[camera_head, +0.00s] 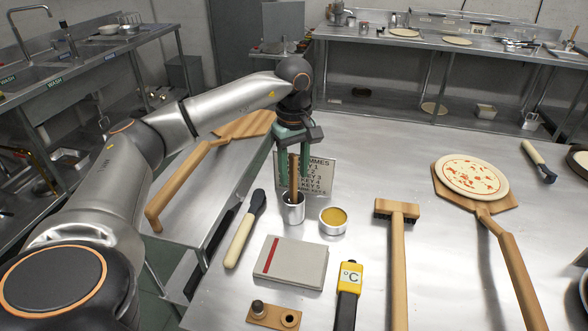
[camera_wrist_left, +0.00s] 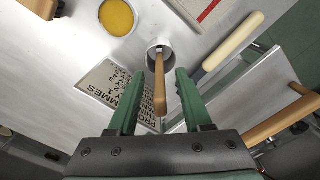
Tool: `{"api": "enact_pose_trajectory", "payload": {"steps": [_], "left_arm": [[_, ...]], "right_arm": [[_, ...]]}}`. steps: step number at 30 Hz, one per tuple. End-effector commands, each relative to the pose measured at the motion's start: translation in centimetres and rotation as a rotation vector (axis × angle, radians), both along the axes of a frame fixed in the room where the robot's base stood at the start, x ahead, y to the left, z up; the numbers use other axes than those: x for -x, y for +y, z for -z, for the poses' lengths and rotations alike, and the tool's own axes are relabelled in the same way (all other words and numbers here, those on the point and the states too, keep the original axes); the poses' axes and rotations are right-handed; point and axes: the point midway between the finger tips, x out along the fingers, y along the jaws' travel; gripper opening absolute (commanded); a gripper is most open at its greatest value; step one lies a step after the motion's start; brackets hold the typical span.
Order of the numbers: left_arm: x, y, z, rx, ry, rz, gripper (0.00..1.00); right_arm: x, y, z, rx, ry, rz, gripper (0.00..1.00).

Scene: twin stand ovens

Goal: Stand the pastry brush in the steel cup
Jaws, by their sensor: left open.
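The steel cup (camera_head: 293,213) stands upright on the steel table; it also shows in the left wrist view (camera_wrist_left: 168,50). The pastry brush (camera_head: 294,178) stands in the cup, its wooden handle (camera_wrist_left: 160,88) pointing up and leaning slightly. Its lower end is hidden inside the cup. My left gripper (camera_head: 293,176) is above the cup, pointing down. In the left wrist view its green fingers (camera_wrist_left: 160,76) are open, one on each side of the handle, with gaps showing between them and it. My right gripper is not in view.
A black-tipped tool (camera_head: 245,230), a grey book (camera_head: 290,262) and a thermometer (camera_head: 348,290) lie nearby. A wooden brush (camera_head: 397,250) and pizza (camera_head: 470,176) are farther right.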

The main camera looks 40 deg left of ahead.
Motion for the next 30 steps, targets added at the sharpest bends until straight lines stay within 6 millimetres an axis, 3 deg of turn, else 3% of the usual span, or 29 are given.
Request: {"api": "enact_pose_trajectory", "payload": {"steps": [10,20,24,30], "left_arm": [[-0.1,0.0,-1.1,0.001,-0.004,0.0,0.49],[-0.1,-0.1,-8.0,0.002,-0.006,0.001,0.49],[0.0,0.0,-10.9,0.0,-0.004,0.0,0.49],[0.0,0.0,-12.4,0.0,-0.001,0.0,0.49]], "right_arm": [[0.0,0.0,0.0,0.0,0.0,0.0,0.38],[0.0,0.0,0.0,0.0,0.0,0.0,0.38],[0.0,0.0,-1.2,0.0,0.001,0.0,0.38],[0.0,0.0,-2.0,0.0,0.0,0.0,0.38]]}}
